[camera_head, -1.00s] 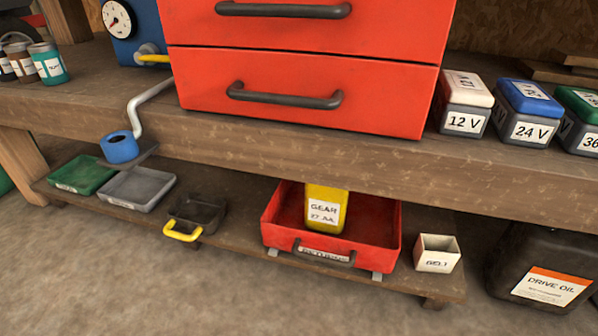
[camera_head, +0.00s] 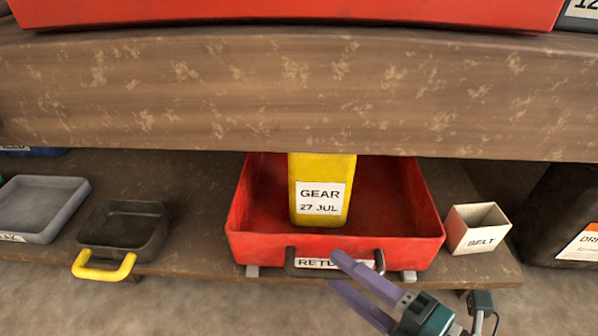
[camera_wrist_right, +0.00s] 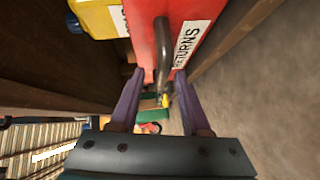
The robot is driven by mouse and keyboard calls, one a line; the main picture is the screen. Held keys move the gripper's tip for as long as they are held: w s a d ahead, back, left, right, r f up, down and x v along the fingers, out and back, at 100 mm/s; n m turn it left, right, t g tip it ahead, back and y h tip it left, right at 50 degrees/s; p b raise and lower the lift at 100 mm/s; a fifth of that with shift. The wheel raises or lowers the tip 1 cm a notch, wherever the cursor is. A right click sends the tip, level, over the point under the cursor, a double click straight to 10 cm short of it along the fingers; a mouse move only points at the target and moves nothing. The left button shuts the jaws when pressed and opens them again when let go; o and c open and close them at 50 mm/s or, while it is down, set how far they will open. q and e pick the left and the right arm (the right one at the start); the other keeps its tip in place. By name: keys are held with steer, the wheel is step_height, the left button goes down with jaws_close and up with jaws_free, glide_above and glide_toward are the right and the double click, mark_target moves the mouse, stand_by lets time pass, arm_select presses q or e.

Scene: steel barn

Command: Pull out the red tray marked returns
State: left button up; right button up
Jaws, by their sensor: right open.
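The red tray (camera_head: 391,253) sits on the low shelf, with a label reading RETURNS partly covered in the head view. Its dark handle (camera_head: 291,262) runs across the front. A yellow container (camera_head: 321,217) labelled GEAR 27 JUL stands inside the tray. My right gripper (camera_head: 335,272) is open in front of the tray, near the right part of the handle. In the right wrist view the tray (camera_wrist_right: 200,12) and its handle (camera_wrist_right: 163,50) lie ahead of the open fingers (camera_wrist_right: 160,80); contact cannot be told. My left gripper is not in view.
The thick bench edge (camera_head: 290,95) overhangs the shelf. A white BELT box (camera_head: 478,230) stands close right of the tray. A dark bin (camera_head: 125,228) with a yellow handle and a grey tray (camera_head: 40,207) are left. Bare floor lies in front.

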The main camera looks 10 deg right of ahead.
steer(key=shift+x, duration=0.75)
steer(key=shift+s+f, duration=0.1)
steer(key=shift+s, duration=0.1)
steer(key=shift+w+a, duration=0.1)
steer(key=shift+w, duration=0.1)
steer(key=c, duration=0.4)
jaws_close()
